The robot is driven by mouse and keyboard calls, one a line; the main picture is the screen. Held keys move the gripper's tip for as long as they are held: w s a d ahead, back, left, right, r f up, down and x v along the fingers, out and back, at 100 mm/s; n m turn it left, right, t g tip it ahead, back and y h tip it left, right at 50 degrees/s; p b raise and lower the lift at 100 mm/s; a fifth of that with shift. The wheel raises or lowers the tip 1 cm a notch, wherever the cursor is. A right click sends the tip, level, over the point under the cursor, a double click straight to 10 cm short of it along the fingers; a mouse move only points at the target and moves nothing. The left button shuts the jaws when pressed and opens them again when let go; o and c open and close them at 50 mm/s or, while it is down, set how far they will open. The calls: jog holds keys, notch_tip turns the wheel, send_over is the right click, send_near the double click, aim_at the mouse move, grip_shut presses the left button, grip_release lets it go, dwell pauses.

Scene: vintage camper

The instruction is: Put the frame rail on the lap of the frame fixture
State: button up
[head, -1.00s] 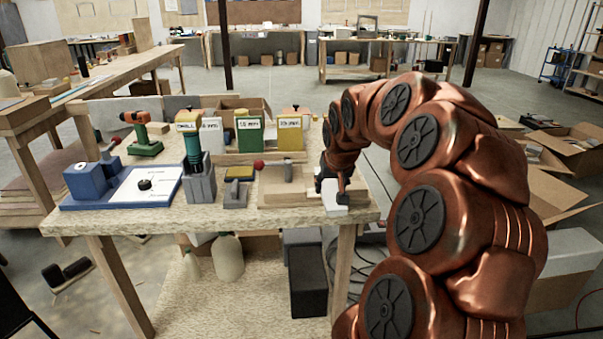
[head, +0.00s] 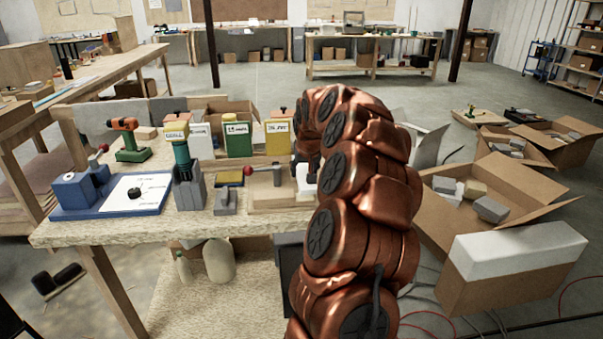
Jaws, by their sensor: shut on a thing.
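The frame fixture (head: 262,198) is a light wooden board with an upright back strip, at the right end of the near workbench. A toggle clamp with a red knob (head: 248,170) stands at its left. My gripper (head: 311,170) is at the fixture's right end, low over the bench and partly hidden by my own copper arm. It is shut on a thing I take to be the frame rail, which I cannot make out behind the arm. A pale block (head: 304,185) shows just under the gripper. I cannot tell whether it touches the gripper.
On the workbench (head: 190,228) are a blue jig with a white plate (head: 128,195), a grey stand with a green tool (head: 184,165), a drill (head: 130,140) and labelled bins (head: 238,137). Open cardboard boxes (head: 480,205) stand on the floor at right.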

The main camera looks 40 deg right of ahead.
aim_at(301, 167)
jog(key=shift+w+d+f+p, duration=0.15)
jog(key=shift+w+d, duration=0.2)
jog(key=shift+w, duration=0.25)
jog(key=shift+w+d+r+p, duration=0.15)
jog(key=shift+w+d, duration=0.15)
jog(key=shift+w, duration=0.25)
jog(key=shift+w+d+f, duration=0.1)
jog(key=shift+w+f, duration=0.05)
jog(key=shift+f, duration=0.1)
jog(key=shift+f+p, duration=0.65)
jog(key=shift+f, duration=0.95)
jog(key=shift+f+b, duration=0.3)
jog(key=o, duration=1.3)
jog(key=shift+o, duration=0.2)
jog(key=shift+r, duration=0.2)
